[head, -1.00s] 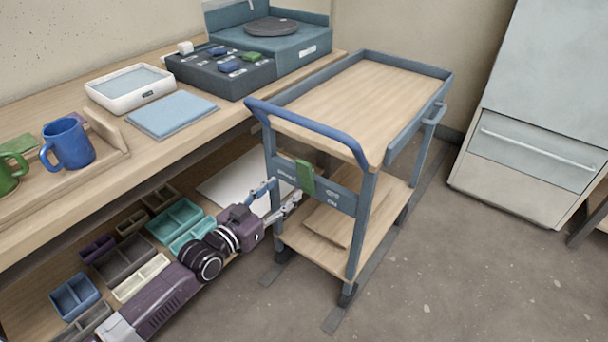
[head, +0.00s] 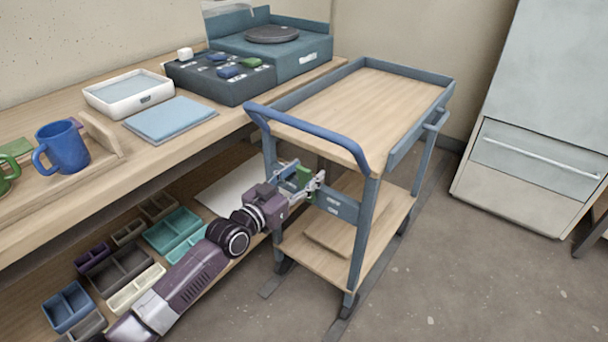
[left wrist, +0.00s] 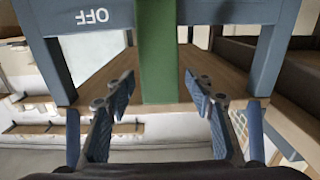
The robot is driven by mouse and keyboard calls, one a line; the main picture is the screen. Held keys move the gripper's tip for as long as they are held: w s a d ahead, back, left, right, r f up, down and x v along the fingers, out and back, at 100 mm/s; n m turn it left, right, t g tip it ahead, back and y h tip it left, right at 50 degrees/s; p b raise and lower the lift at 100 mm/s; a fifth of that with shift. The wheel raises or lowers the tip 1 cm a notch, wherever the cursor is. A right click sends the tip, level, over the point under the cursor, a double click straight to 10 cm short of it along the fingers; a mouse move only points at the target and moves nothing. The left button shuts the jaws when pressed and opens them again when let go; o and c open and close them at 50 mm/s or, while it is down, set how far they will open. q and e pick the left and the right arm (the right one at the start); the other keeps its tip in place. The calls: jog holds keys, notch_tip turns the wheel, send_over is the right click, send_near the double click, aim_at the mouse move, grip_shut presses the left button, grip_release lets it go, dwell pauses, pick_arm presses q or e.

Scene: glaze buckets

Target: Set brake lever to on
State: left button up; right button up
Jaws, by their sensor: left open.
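The green brake lever (head: 303,177) is on the blue-grey front panel (head: 340,203) of the cart, below its blue push handle. In the left wrist view the lever (left wrist: 157,50) is an upright green bar, with an upside-down OFF label (left wrist: 92,16) on the panel to its left. My left gripper (head: 306,182) is open in front of the panel. Its fingers (left wrist: 160,92) stand apart on either side of the lever's line, and I cannot tell whether they touch it. In the head view the gripper partly hides the lever and panel. My right gripper is not in view.
The cart (head: 400,100) has a wooden top and lower shelf. A workbench (head: 165,150) runs along the left, with a blue mug (head: 66,147) on it and several small bins (head: 172,230) below. Open floor (head: 450,275) lies right of the cart.

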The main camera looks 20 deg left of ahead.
pick_arm(q)
jog(key=shift+c, duration=0.5)
grip_shut()
